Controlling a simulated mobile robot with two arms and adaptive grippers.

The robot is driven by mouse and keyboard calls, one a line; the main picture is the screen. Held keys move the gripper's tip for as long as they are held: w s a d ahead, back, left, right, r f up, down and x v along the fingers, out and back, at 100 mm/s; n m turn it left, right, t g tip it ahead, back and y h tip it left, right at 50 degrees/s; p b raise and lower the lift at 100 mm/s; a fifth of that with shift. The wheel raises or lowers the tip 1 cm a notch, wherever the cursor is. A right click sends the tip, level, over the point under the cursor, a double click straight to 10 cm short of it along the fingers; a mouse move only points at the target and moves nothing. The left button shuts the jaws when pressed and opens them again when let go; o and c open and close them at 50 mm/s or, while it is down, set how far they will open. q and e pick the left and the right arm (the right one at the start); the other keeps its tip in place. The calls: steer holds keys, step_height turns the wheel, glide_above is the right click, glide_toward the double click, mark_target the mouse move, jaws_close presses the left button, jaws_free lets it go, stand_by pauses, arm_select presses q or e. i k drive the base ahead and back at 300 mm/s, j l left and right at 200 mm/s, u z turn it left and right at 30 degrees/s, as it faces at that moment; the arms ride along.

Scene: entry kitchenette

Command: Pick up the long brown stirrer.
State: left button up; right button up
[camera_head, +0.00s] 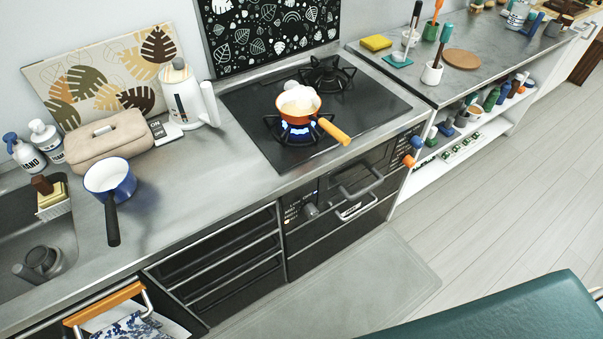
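No stirrer can be made out for certain. Neither of my grippers can be made out in the head view.
An orange pan (311,111) with white contents sits over a lit blue flame, its handle toward the front. A blue pot (124,184), white kettle (181,94) and beige case (107,147) stand on the left counter. A teal padded surface (500,312) fills the lower right.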

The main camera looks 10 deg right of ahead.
mark_target(447, 28)
steer(key=z, duration=1.25)
